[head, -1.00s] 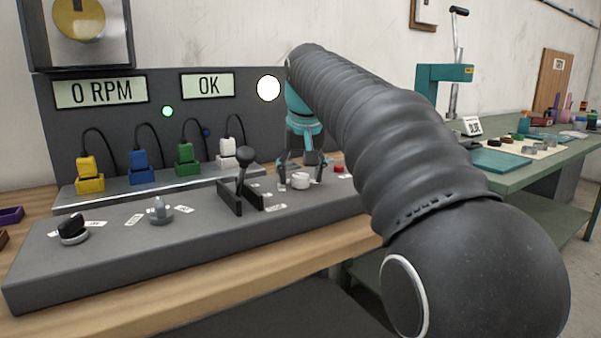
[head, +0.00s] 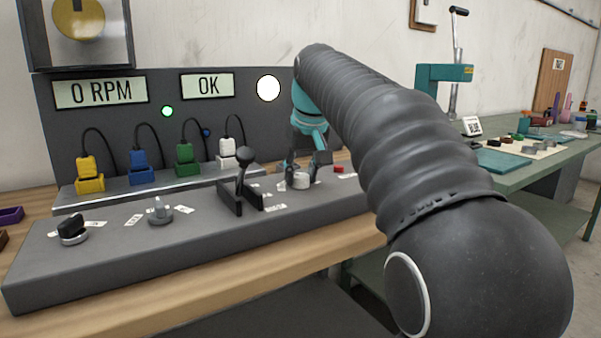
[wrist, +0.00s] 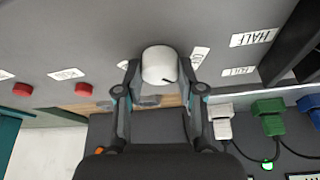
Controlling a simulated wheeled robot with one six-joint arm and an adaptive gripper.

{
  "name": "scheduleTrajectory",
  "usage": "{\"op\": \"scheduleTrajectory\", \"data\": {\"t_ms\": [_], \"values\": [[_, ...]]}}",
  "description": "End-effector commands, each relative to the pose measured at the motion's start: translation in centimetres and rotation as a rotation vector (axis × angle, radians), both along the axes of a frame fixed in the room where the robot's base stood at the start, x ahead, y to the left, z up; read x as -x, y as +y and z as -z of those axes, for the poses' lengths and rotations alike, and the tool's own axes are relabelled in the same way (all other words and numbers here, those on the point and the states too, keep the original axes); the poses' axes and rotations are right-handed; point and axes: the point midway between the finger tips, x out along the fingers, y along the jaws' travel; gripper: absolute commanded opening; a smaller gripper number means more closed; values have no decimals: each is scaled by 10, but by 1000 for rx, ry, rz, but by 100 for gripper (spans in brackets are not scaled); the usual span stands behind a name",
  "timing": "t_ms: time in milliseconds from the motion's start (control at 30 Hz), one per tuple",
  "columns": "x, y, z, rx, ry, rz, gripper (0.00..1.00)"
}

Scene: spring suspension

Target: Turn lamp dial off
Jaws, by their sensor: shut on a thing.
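The white round dial (head: 301,181) stands on the sloped grey console at the right. It also shows in the wrist view (wrist: 160,65), with a small dark mark on its edge. My gripper (head: 302,178) is down at the console with a finger on each side of the dial, shut on it. In the wrist view, the fingertips (wrist: 160,72) flank the dial. Small labels lie around the dial, and their words are hard to read. A round white lamp (head: 268,88) on the back panel is bright.
A black lever (head: 242,178) stands left of the dial, and a red button (head: 338,169) sits to its right. Farther left are a grey knob (head: 159,212) and a black knob (head: 72,228). Several coloured plugs stand in a row behind. The panel reads 0 RPM and OK.

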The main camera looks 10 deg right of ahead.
Motion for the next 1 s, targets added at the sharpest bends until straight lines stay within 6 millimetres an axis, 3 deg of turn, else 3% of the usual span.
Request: {"op": "scheduleTrajectory", "data": {"t_ms": [600,1000], "values": [[-1,-3,1,-1,2,-487,3],[-1,-3,1,-1,2,-622,3]]}}
